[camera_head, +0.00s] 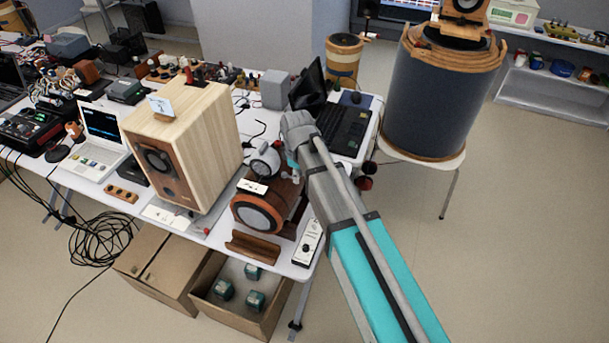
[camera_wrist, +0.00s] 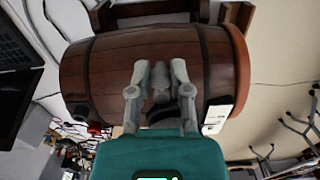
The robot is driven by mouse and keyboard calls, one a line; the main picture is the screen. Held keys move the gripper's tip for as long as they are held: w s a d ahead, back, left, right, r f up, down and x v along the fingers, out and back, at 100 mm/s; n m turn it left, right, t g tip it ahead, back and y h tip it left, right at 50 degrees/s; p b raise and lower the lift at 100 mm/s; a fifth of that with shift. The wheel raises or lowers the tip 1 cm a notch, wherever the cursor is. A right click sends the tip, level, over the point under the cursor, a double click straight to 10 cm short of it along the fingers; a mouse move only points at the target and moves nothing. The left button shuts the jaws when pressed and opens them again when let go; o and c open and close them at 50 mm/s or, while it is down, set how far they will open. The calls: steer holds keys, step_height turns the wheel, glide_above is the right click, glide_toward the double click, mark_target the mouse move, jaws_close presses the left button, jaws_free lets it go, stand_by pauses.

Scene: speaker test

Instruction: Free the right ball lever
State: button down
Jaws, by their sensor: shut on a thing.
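The brown wooden barrel speaker (camera_head: 283,197) lies on the white table with its round driver facing the front; in the wrist view its banded side (camera_wrist: 95,75) fills the middle. My gripper (camera_wrist: 160,72) is against this side, its two grey fingers apart with a grey rounded piece (camera_wrist: 160,82) between them. I hold that piece, and it may be the ball lever; I cannot tell surely. In the head view my fingers are not clear, and my arm comes in from the lower right. A grey round unit (camera_head: 264,161) shows above the barrel. No second lever shows clearly.
A tall pale wooden speaker (camera_head: 205,130) stands left of the barrel. A laptop (camera_head: 350,128) is behind my wrist. A wooden block (camera_head: 252,247) and a white switch box (camera_head: 308,243) lie near the front edge.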

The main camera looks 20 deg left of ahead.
steer(key=m, duration=0.2)
steer(key=s+a+m, duration=0.1)
steer(key=m, duration=0.1)
steer(key=s+m, duration=0.1)
steer(key=m, duration=0.1)
steer(key=shift+s+a+m, duration=0.15)
steer(key=shift+a+m, duration=0.15)
steer(key=m, duration=0.1)
steer(key=a+m, duration=0.1)
steer(key=m, duration=0.1)
steer(key=shift+s, duration=0.4)
steer(key=shift+s+a+m, duration=0.15)
steer(key=shift+a+m, duration=0.15)
steer(key=shift+m, duration=0.7)
steer(key=shift+s+a+m, duration=0.1)
steer(key=shift+a+m, duration=0.15)
steer(key=shift+m, duration=0.75)
steer(key=c, duration=0.6)
jaws_free()
steer(key=shift+o, duration=0.2)
